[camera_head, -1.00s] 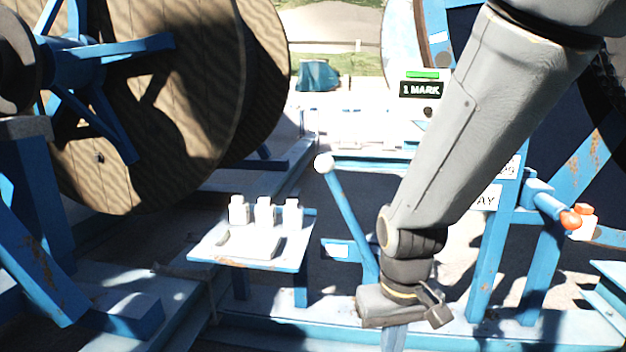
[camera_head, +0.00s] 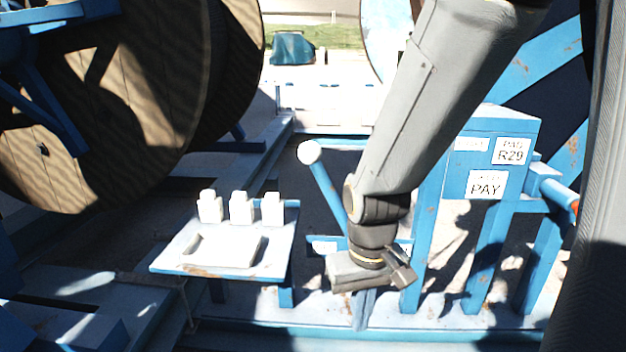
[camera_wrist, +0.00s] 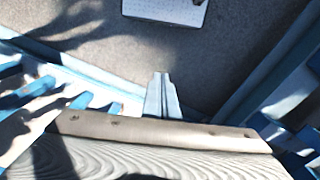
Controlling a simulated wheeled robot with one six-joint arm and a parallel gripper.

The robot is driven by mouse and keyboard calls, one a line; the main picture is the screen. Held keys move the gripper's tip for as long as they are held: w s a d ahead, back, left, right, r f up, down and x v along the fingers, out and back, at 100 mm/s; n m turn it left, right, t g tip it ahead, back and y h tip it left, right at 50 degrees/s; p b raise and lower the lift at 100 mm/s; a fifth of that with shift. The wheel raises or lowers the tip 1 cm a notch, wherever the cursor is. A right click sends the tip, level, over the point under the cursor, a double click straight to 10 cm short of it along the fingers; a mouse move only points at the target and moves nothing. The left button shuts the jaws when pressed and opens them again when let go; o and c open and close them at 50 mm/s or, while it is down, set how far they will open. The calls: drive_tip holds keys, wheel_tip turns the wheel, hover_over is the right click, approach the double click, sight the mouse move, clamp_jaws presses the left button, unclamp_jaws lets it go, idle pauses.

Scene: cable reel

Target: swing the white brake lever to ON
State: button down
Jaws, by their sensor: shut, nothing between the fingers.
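The brake lever is a blue bar (camera_head: 328,186) with a white ball knob (camera_head: 309,152). It leans up and to the left, and its lower end is hidden behind my wrist. My gripper (camera_head: 362,318) points down, to the right of the knob and well below it. Its pale fingers are shut together and empty, apart from the knob as far as the head view shows. The wrist view shows the closed fingers (camera_wrist: 162,92) over the ground; I cannot make out the lever there. No ON marking is readable.
A small blue-edged shelf (camera_head: 167,262) with several white blocks stands left of the lever. A blue post frame (camera_head: 456,180) with PAY and R29 labels stands on the right. A large wooden reel (camera_head: 100,120) fills the upper left. Blue base rails run below.

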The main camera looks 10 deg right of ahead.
drive_tip(key=w+d+r+n+t+b, duration=0.15)
drive_tip(key=w+n+t, duration=0.9)
drive_tip(key=w, duration=1.35)
drive_tip(key=w+r+n+t+y, duration=0.1)
drive_tip(key=w+r+n+t, duration=0.1)
drive_tip(key=w+n, duration=0.4)
drive_tip(key=w+a+r+n+t+y, duration=0.1)
drive_tip(key=w+r+n+t, duration=0.1)
drive_tip(key=w+r+n, duration=0.2)
drive_tip(key=shift+w+r+n+y+b, duration=0.3)
drive_tip(key=shift+w+n, duration=1.25)
drive_tip(key=shift+n, duration=0.5)
drive_tip(key=w+d+p, duration=0.2)
drive_tip(key=w+p, duration=0.1)
drive_tip(key=w, duration=0.6)
drive_tip(key=shift+w+f+p, duration=0.15)
drive_tip(key=shift+f+p, duration=0.15)
drive_tip(key=shift+p, duration=0.05)
